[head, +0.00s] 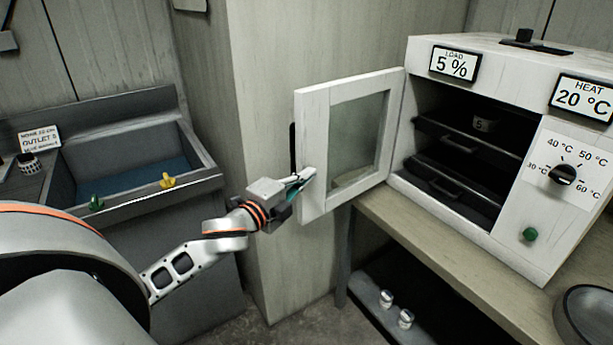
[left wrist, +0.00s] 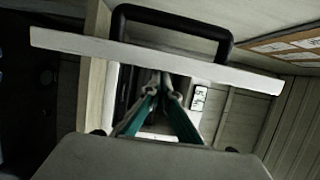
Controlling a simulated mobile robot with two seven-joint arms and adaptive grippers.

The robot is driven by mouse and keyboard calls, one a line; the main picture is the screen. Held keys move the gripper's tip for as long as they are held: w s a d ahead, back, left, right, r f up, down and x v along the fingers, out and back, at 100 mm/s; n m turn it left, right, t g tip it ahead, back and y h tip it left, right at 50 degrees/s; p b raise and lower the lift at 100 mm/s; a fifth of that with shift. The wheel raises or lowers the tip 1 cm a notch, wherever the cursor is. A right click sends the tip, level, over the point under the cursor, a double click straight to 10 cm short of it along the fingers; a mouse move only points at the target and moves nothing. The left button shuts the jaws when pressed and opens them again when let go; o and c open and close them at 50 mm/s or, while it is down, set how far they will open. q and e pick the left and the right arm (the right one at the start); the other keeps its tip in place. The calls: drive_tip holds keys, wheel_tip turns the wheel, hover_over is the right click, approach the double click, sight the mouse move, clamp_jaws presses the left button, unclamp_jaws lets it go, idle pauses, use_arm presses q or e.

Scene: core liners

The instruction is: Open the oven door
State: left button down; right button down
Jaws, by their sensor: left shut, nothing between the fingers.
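The white oven (head: 480,150) stands on a bench at the right. Its door (head: 313,150), a white frame around a glass pane, is swung wide open to the left, and the dark inside with its black racks shows. My left gripper (head: 305,178) is shut and empty at the door's free edge, near its lower left part; I cannot tell whether it touches. In the left wrist view the closed fingers (left wrist: 160,92) are by the white door edge (left wrist: 90,46), with the black handle (left wrist: 175,14) beyond it. My right gripper is not in view.
A sink (head: 130,165) with green and yellow taps is at the left. A grey wall column (head: 270,90) stands close behind the door. A dark bowl (head: 585,312) sits on the bench (head: 440,262) at the lower right. A shelf below holds small jars.

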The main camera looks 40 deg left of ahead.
use_arm(q)
drive_tip(key=shift+w+a+f+h, duration=0.15)
drive_tip(key=shift+a+h, duration=0.15)
drive_tip(key=shift+a, duration=0.25)
drive_tip(key=w+a+m+h, duration=0.1)
drive_tip(key=w+a+h, duration=0.1)
drive_tip(key=a, duration=0.6)
drive_tip(key=shift+w+a+r+m+b, duration=0.2)
drive_tip(key=shift+w+a+m+b, duration=0.15)
drive_tip(key=shift+w, duration=0.1)
drive_tip(key=shift+d, duration=0.1)
